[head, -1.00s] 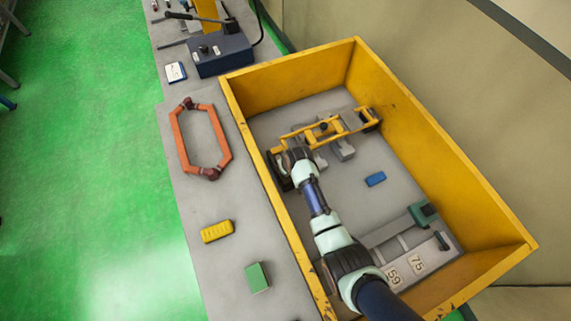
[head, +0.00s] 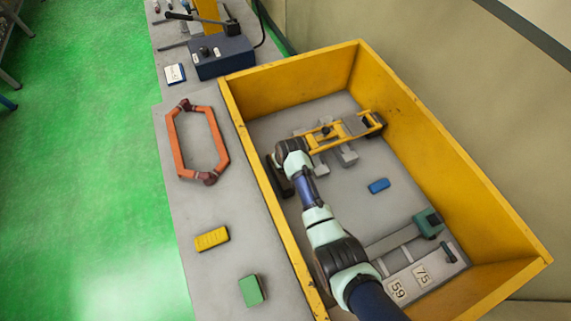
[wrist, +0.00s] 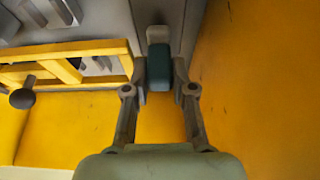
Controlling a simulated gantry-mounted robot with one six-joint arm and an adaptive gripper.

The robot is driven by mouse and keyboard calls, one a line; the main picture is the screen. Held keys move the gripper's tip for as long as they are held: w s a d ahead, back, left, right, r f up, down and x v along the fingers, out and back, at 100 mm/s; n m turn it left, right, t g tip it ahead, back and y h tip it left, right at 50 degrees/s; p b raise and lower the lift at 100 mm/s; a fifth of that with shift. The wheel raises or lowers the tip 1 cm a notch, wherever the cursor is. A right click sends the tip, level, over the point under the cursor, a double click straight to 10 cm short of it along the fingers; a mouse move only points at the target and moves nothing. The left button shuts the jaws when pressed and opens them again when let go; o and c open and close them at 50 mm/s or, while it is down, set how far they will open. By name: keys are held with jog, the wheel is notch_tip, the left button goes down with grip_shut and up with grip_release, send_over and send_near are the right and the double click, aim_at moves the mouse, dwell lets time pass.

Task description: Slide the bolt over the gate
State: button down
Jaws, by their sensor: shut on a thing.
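In the wrist view my gripper (wrist: 159,76) is closed around a dark teal block (wrist: 158,62), which looks like the bolt's handle. The block stands at a grey rail or plate. In the head view my wrist hides the held block, and the fingers are not clear there. The yellow frame that seems to be the gate (head: 354,127) lies on the box floor to the right of my gripper. Its bars (wrist: 60,50) and a dark round knob (wrist: 22,98) show at the left of the wrist view. How far the bolt reaches over the gate cannot be told.
The yellow box (head: 452,165) walls in my arm, with its left wall close to my gripper. An orange ring (head: 172,140) and two blocks lie on the table outside.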

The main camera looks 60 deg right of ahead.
jog(key=c, duration=1.3)
grip_release()
jog(key=shift+c, duration=0.2)
jog(key=o, duration=0.4)
jog(key=shift+w+d, duration=0.1)
jog(key=shift+w, duration=0.05)
jog(key=shift+r, duration=0.1)
jog(key=v, duration=1.2)
